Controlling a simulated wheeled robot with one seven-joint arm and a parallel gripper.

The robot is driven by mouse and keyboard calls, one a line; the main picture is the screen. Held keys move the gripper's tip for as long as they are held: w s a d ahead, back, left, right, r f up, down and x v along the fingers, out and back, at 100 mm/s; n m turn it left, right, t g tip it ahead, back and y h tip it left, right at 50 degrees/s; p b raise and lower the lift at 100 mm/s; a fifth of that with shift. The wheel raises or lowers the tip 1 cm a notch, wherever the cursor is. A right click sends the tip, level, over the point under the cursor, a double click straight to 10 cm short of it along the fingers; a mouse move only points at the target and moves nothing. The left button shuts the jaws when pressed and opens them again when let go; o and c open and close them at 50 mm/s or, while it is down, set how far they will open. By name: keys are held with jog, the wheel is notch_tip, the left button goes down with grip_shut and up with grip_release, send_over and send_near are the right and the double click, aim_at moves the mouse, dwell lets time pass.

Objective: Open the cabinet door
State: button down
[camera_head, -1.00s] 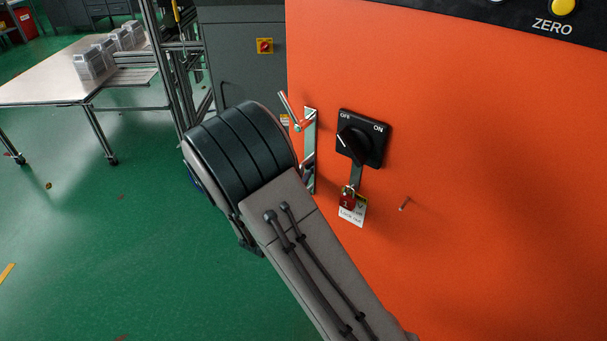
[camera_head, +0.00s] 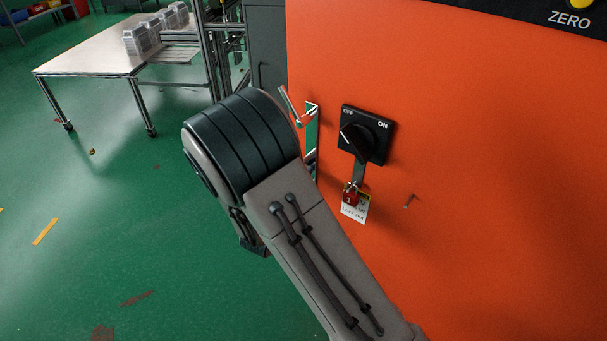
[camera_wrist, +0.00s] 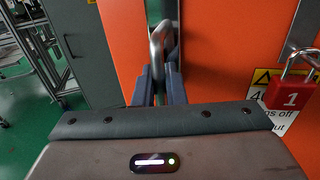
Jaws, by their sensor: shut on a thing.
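The orange cabinet door (camera_head: 480,200) fills the right of the head view, and it also shows in the wrist view (camera_wrist: 222,55). A silver lever handle (camera_head: 290,104) on a metal plate (camera_head: 312,135) sits near the door's left edge. In the wrist view, my gripper (camera_wrist: 158,85) has its two blue-grey fingers closed on the metal handle (camera_wrist: 158,42). In the head view my arm hides the gripper and the lower part of the handle plate. I cannot tell how far the door stands open.
A black rotary switch (camera_head: 366,133) has a red padlock (camera_head: 351,194) and a white tag (camera_head: 354,212) below it. A table (camera_head: 90,52) with clear containers stands at the back left. Green floor (camera_head: 110,220) is open at left.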

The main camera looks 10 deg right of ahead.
jog(key=c, duration=1.6)
grip_release()
jog(key=shift+o, duration=0.2)
jog(key=shift+s, duration=0.1)
jog(key=shift+s+a, duration=0.2)
jog(key=shift+a, duration=0.05)
jog(key=v, duration=1.3)
jog(key=shift+d, duration=0.15)
